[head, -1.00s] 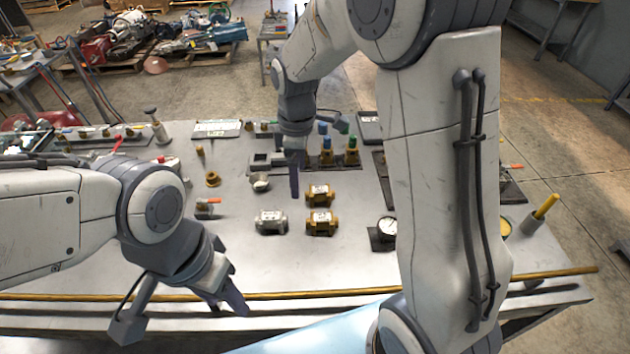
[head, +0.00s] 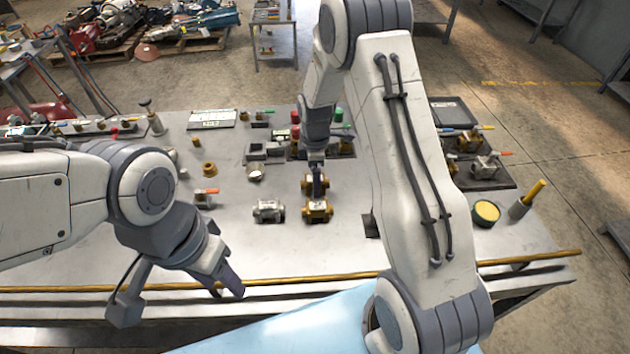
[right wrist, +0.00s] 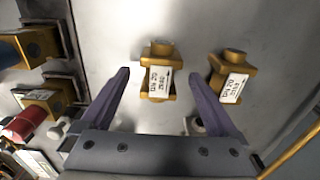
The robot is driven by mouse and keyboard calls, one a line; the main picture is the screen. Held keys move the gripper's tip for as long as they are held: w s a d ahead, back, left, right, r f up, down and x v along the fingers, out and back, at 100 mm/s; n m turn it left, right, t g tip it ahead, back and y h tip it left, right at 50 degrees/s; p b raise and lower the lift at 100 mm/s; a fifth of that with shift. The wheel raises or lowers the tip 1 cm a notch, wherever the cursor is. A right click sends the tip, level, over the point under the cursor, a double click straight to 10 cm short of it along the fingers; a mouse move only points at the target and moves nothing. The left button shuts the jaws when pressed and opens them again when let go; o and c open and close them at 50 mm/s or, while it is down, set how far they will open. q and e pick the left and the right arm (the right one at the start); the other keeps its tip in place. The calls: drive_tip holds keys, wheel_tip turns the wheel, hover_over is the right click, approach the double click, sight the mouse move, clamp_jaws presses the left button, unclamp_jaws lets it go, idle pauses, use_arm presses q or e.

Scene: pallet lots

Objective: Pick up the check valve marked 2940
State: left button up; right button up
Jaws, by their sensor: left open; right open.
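The check valve marked 2940 (right wrist: 160,56) is a brass body with a white label that seems to read DN 20 2940 in the right wrist view. It is the far brass valve (head: 307,187) on the bench in the head view, partly hidden by my gripper. My right gripper (right wrist: 160,74) is open, its fingers on either side of this valve in the picture; contact cannot be told. A second brass valve (right wrist: 216,83), also seen in the head view (head: 317,211), lies nearer the front edge with a different, less legible number. My left gripper (head: 229,292) is open and empty by the front edge.
A silver valve (head: 268,211) lies left of the brass pair. Red- and green-capped parts stand behind them. A dark tray (head: 497,180) of fittings and a yellow round dish (head: 487,211) are at right. A brass rail (head: 530,262) runs along the front edge.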

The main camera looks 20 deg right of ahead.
drive_tip(key=shift+f, duration=0.45)
drive_tip(key=shift+c, duration=0.3)
clamp_jaws()
drive_tip(key=shift+r, duration=0.15)
